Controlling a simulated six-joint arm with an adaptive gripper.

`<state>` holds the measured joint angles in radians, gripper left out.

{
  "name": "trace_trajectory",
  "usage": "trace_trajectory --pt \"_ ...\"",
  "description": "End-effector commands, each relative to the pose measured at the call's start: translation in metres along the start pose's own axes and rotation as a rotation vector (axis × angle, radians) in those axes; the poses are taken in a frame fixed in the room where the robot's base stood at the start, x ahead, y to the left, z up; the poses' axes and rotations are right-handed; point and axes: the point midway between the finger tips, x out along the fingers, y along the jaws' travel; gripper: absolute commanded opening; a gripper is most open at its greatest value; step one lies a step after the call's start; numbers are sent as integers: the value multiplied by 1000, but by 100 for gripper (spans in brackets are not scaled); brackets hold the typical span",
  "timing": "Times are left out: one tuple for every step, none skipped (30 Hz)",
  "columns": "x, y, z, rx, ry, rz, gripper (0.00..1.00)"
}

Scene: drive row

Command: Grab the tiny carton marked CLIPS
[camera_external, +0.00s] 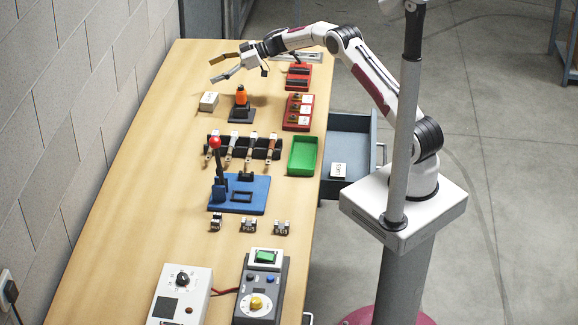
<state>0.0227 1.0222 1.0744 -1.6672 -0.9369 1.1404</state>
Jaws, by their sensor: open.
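A small white carton (338,171) with dark lettering lies in the open grey drawer at the table's right side; the word is too small to read surely. Another small pale carton (209,101) sits on the table near the far left, and its marking cannot be read. I cannot tell which one is marked CLIPS. My gripper (214,70) is open and empty above the far end of the table. It is just beyond the pale table carton in the picture and apart from it, and far from the drawer.
An orange-topped black stand (241,103) is right of the table carton. A green tray (302,156), red holders (298,112), a row of levers (244,146) and a blue base with a red-knobbed lever (239,195) fill the middle. The drawer (350,128) sticks out at right.

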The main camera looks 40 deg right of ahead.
Motion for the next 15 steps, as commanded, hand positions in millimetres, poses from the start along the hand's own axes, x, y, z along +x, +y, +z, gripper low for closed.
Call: trace_trajectory --pt "4 -3 8 4 -5 -20 80" --pt "5 -5 12 6 -8 -30 80" --pt "7 -7 15 8 -12 -42 80" --pt "8 -9 18 9 -13 -49 80" --pt "8 -10 20 11 -15 -55 80" --pt "9 -11 22 12 -16 -61 80" --pt "10 -11 23 13 -17 -63 80" --pt "10 -12 23 13 -18 -65 80" --pt "10 -12 24 13 -19 -67 80" --pt "10 -12 24 13 -19 -67 80" --pt "10 -12 24 13 -19 -67 80" --pt "10 -12 24 13 -19 -67 80" --pt "10 -12 24 13 -19 -67 80" --pt "10 -12 24 13 -19 -67 80" --pt "10 -12 23 13 -19 -67 80"
